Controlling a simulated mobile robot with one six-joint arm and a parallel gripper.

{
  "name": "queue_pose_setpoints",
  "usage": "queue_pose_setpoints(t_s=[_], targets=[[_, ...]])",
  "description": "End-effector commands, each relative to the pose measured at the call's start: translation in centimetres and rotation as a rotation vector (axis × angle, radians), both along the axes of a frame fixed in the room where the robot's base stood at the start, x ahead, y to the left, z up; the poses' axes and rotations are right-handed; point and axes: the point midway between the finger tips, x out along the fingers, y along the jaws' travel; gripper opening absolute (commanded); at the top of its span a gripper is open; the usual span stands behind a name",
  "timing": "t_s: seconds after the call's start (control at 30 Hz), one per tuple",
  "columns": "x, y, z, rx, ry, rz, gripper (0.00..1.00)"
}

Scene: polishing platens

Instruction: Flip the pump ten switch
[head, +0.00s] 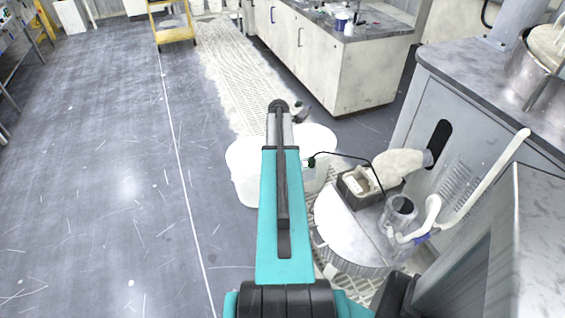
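My teal and grey arm reaches up through the middle of the picture. A small dark and grey piece beside its far end may be part of my wrist or gripper (301,113), too small to show its fingers. No switch marked pump ten can be read. A dark box with a pale part in it (357,184) sits on the round white lid (350,235) to the right of my arm. A small dark plug-like piece (311,162) hangs by the white buckets on a black cable (343,155). I cannot tell if either is the switch.
White buckets (243,178) stand behind my arm. A clear jar (401,209) with white pipe stands right, beside a grey machine cabinet (440,110). The left floor is clear.

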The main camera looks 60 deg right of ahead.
Motion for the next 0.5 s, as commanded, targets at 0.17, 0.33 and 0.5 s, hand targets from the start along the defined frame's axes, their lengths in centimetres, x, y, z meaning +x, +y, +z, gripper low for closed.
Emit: queue_pose_setpoints(t_s=[0.17, 0.33, 0.5], targets=[[-0.02, -0.02, -0.22, -0.001, 0.001, 0.000, 0.00], [-0.02, -0.02, -0.39, -0.001, 0.001, 0.000, 0.00], [-0.02, -0.02, -0.56, -0.001, 0.001, 0.000, 0.00]])
